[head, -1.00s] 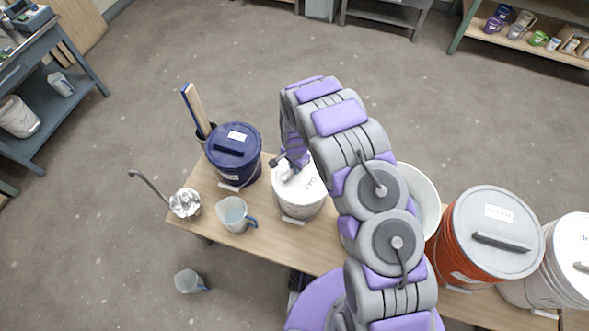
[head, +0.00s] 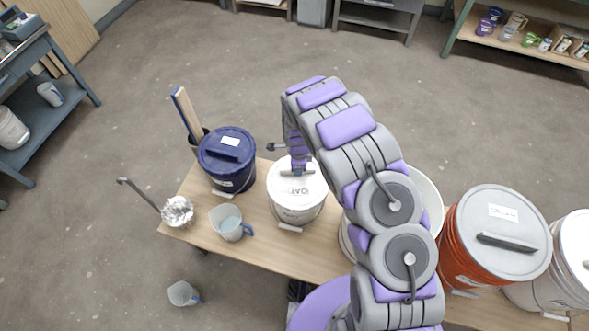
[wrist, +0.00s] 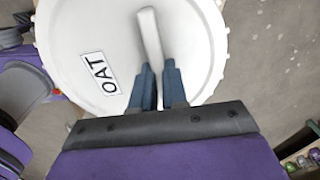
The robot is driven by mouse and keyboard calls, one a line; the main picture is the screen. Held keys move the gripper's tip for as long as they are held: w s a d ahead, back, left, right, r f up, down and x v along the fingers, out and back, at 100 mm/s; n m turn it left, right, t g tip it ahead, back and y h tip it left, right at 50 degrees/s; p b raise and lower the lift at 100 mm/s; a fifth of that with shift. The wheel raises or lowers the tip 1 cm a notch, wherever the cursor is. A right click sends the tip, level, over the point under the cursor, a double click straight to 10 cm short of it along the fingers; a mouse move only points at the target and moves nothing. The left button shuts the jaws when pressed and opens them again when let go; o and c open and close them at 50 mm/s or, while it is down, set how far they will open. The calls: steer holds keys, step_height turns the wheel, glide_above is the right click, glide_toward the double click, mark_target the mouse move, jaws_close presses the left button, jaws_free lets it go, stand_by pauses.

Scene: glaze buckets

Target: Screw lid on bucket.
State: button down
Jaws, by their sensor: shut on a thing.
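A white bucket (head: 292,211) with a white lid (head: 284,186) labelled "OAT" stands on the wooden table, left of my arm. The lid sits on top of the bucket; whether it is threaded tight I cannot tell. In the wrist view the lid (wrist: 80,45) fills the upper middle, with a raised bar handle (wrist: 150,35) across it. My gripper (wrist: 160,75) is shut on that handle, the dark fingers either side of its near end. In the head view my gripper (head: 298,168) is above the lid, partly hidden by my arm.
A navy lidded bucket (head: 227,160) stands close on the left, with a jug (head: 231,224) and a ladle (head: 178,211) nearby. An open white bucket (head: 428,190) is partly behind my arm. An orange bucket (head: 465,240) stands to the right. Another jug (head: 182,293) is below the table.

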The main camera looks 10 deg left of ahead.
steer(key=m, duration=0.2)
steer(key=d+m, duration=0.1)
steer(key=shift+s+f, duration=0.25)
steer(key=shift+f, duration=0.05)
steer(key=c, duration=1.4)
jaws_free()
steer(key=shift+c, duration=0.4)
steer(key=shift+o, duration=0.4)
steer(key=o, duration=0.5)
steer(key=shift+w+r, duration=0.1)
steer(key=shift+r, duration=0.35)
steer(key=shift+c, duration=0.2)
steer(key=shift+o, duration=0.6)
steer(key=shift+w+a+r+p, duration=0.15)
steer(key=shift+r+p, duration=0.15)
steer(key=shift+r, duration=0.35)
steer(key=shift+w+r+p, duration=0.1)
steer(key=shift+r+p, duration=0.55)
steer(key=shift+r, duration=2)
